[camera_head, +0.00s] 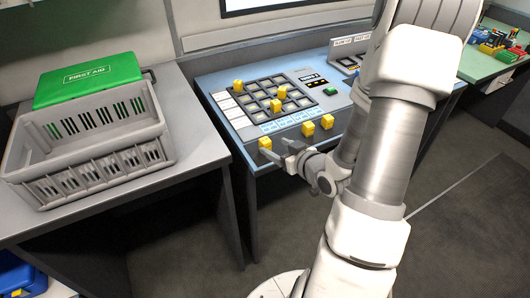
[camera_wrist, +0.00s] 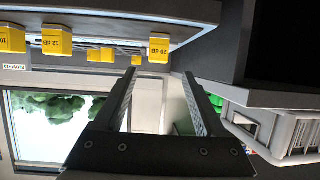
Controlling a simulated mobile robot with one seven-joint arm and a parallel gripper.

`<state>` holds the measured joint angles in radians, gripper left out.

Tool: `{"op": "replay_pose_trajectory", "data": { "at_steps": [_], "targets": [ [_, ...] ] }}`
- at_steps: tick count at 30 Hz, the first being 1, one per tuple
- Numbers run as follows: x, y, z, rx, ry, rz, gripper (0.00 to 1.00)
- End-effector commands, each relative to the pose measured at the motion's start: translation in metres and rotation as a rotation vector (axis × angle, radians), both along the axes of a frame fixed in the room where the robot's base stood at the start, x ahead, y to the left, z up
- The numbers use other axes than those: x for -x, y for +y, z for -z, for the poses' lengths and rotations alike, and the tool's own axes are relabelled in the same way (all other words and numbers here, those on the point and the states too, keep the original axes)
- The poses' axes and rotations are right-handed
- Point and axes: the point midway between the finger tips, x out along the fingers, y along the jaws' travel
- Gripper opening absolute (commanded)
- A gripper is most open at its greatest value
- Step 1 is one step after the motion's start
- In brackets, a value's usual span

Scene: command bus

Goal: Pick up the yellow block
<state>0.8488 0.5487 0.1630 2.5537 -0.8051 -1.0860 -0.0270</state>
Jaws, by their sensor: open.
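Several yellow blocks are in view, and I cannot tell which one the task means. In the head view, the nearest yellow block (camera_head: 265,144) sits at the front left corner of the blue panel (camera_head: 222,98). My gripper (camera_head: 276,149) is at the panel's front edge, with its fingertips close to that block. In the wrist view, a yellow block marked "20 dB" (camera_wrist: 159,48) lies ahead, lined up with the gap between the fingers. My gripper (camera_wrist: 160,72) is open and empty there. Another block marked "12 dB" (camera_wrist: 57,40) is to its left.
Two more yellow blocks (camera_head: 308,128) (camera_head: 327,122) stand along the panel's front edge, and others stand on its dark grid (camera_head: 262,98). A grey crate (camera_head: 95,180) and a green first aid box (camera_head: 88,80) are on the left table. A green block (camera_head: 330,90) is on the panel.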

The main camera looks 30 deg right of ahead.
Motion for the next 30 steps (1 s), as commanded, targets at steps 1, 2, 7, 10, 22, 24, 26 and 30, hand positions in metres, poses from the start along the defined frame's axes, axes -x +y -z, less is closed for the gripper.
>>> {"op": "replay_pose_trajectory", "data": {
  "at_steps": [1,2,7,10,22,24,26,30],
  "targets": [
    [-0.001,0.001,0.006,0.004,-0.002,-0.001,0.72],
    [-0.001,0.001,0.006,0.004,-0.002,0.0,0.72],
    [-0.021,0.004,0.014,0.004,-0.001,-0.002,0.72],
    [-0.035,0.006,0.017,0.0,0.0,-0.002,0.72],
    [-0.071,0.006,0.036,0.0,-0.001,-0.001,0.72],
    [-0.08,0.006,0.04,0.001,0.0,0.0,0.72],
    [-0.086,0.007,0.042,0.001,0.001,0.0,0.72],
    [-0.093,0.007,0.044,0.002,0.0,0.001,0.72]
  ]
}}
